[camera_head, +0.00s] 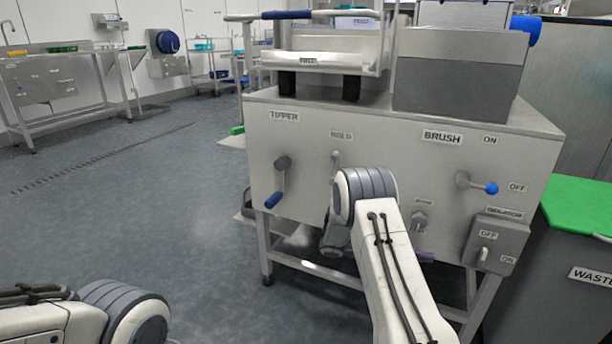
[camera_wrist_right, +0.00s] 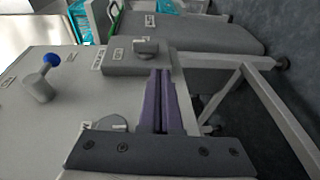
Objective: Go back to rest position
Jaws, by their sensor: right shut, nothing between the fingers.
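My right arm reaches forward from the bottom of the head view to the front of a steel machine (camera_head: 310,150).
The panel has a blue-tipped brush lever (camera_head: 478,185), a tipper crank (camera_head: 277,182) and an isolator box (camera_head: 494,243) sticking out near my right arm. A waste bin with a green lid (camera_head: 582,212) stands at the right. Open floor (camera_head: 150,200) lies at the left.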

